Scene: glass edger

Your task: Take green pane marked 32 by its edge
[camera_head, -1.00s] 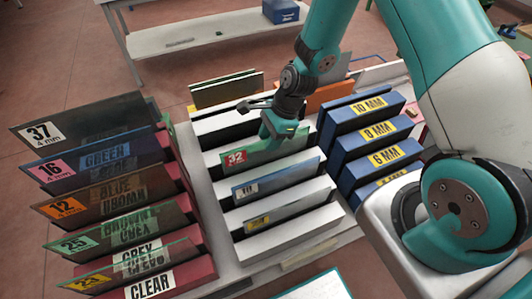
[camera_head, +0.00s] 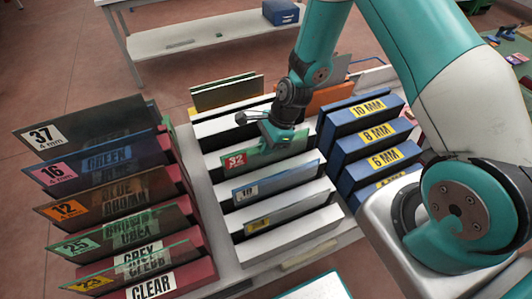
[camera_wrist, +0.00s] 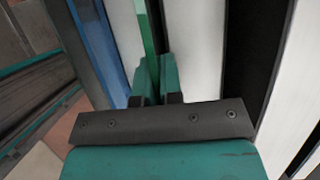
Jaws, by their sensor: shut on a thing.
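The green pane marked 32 (camera_head: 238,161) stands upright in a slot of the white rack (camera_head: 228,254) in the middle of the table. A red label with 32 is at its left end. My gripper (camera_head: 278,138) is over the pane's top edge, right of the label. In the wrist view my gripper (camera_wrist: 158,85) has one finger on each side of the green pane's (camera_wrist: 149,35) edge and is shut on it. The lower part of the pane is hidden in the slot.
A blue pane marked 18 (camera_head: 280,183) and a pane with a yellow label (camera_head: 290,214) stand in front. Dark red slots with labelled panes (camera_head: 100,172) are at the left. Blue blocks marked in MM (camera_head: 368,133) are close on the right.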

